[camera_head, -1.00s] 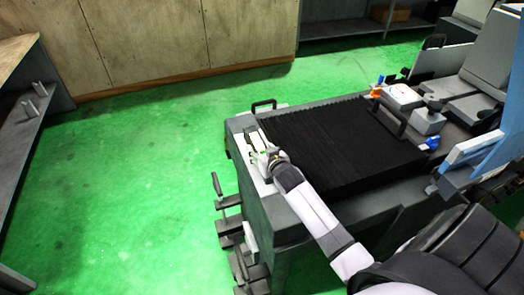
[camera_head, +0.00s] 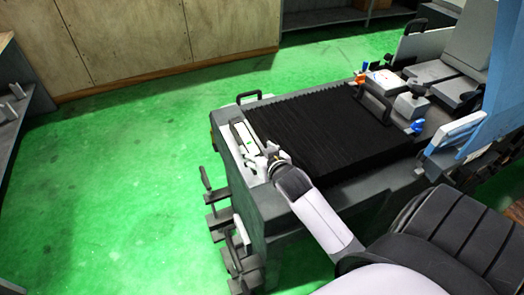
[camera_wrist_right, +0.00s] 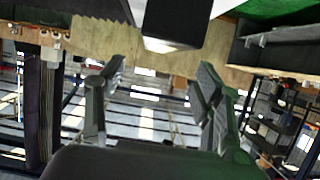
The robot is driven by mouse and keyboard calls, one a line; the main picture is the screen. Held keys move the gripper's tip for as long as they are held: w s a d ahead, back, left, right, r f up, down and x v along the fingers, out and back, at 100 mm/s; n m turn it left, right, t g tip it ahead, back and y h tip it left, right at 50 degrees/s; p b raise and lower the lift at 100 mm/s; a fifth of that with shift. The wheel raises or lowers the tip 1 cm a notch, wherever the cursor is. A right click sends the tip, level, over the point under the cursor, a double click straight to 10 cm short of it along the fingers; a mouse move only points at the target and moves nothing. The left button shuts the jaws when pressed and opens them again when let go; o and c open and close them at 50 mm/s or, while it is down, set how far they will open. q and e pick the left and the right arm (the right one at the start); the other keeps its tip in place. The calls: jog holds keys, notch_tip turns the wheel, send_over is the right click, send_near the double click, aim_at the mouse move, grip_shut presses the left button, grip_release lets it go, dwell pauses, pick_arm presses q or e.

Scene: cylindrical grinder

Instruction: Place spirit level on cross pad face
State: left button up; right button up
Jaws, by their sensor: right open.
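A slim light-and-dark bar with a small green spot, which looks like the spirit level (camera_head: 244,137), lies on the pale pad face (camera_head: 254,171) at the left end of the machine bed. It appears to rest flat; exact contact is too small to tell. My right gripper (camera_head: 270,153) is just beyond the bar's near right end and looks apart from it. In the right wrist view the right gripper (camera_wrist_right: 158,78) has its two dark fingers spread with nothing between them. My left gripper is not in view.
A black ribbed cover (camera_head: 335,130) fills the bed right of the pad. A dark handle (camera_head: 255,96) rises at the bed's far left corner. Handwheels and levers (camera_head: 225,215) stick out on the left side. A white box (camera_head: 383,80) sits farther right. Green floor lies open at left.

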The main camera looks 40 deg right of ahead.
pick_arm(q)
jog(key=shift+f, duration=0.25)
pick_arm(e)
jog(key=shift+v, duration=1.6)
